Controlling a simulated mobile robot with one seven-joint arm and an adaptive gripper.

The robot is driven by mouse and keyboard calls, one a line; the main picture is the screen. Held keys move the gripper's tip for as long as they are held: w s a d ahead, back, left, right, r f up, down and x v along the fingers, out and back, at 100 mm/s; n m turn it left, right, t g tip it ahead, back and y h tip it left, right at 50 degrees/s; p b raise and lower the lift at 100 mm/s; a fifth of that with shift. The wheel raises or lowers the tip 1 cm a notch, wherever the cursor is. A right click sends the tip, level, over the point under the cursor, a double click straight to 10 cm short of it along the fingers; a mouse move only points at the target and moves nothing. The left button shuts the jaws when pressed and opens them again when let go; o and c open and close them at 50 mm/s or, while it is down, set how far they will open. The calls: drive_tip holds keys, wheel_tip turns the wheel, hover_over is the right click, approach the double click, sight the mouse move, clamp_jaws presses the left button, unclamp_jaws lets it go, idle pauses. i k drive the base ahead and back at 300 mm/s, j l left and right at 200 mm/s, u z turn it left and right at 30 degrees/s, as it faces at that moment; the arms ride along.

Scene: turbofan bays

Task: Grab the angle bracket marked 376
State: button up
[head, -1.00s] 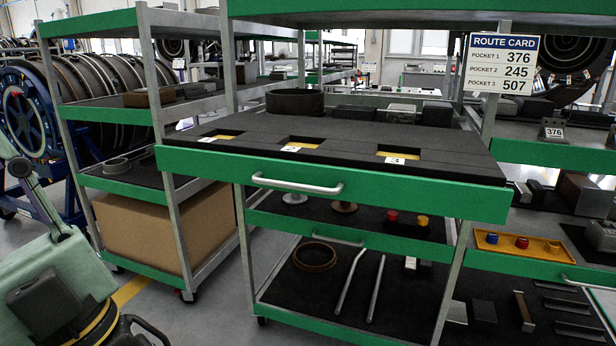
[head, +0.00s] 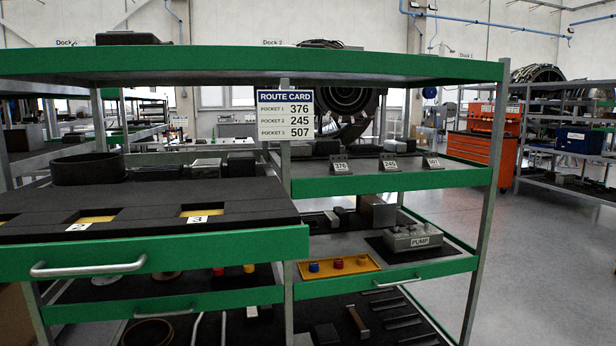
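The angle bracket marked 376 (head: 340,165) stands on the upper right green-edged shelf (head: 390,182), at the left end of a row of brackets. The bracket marked 245 (head: 389,163) stands to its right, and another bracket (head: 432,161) stands at the right end, its label too small to read surely. The route card (head: 286,116) lists pocket 1 as 376, pocket 2 as 245 and pocket 3 as 507. The drawer (head: 150,222) at the left is pulled out, with pockets labelled 2 and 3 in dark foam. My gripper is not in view.
A post stands just left of the bracket row. Below are a yellow tray (head: 338,268) with coloured caps and a grey box marked PUMP (head: 412,238). A green top shelf (head: 250,62) hangs over the brackets. Open floor (head: 540,260) lies to the right, before an orange cabinet (head: 468,160).

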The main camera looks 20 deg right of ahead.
sight(338, 164)
drive_tip(key=i+l+z, duration=0.15)
drive_tip(key=i+l, duration=0.3)
drive_tip(key=l, duration=0.35)
drive_tip(key=i+l+z, duration=0.1)
drive_tip(key=i+l, duration=0.45)
drive_tip(key=l, duration=0.15)
drive_tip(key=i+l+z, duration=0.15)
drive_tip(key=i+l, duration=0.35)
drive_tip(key=l, duration=0.2)
drive_tip(key=i+l, duration=0.2)
drive_tip(key=i, duration=0.15)
drive_tip(key=i+l+z, duration=0.1)
drive_tip(key=i, duration=0.3)
drive_tip(key=l, duration=0.1)
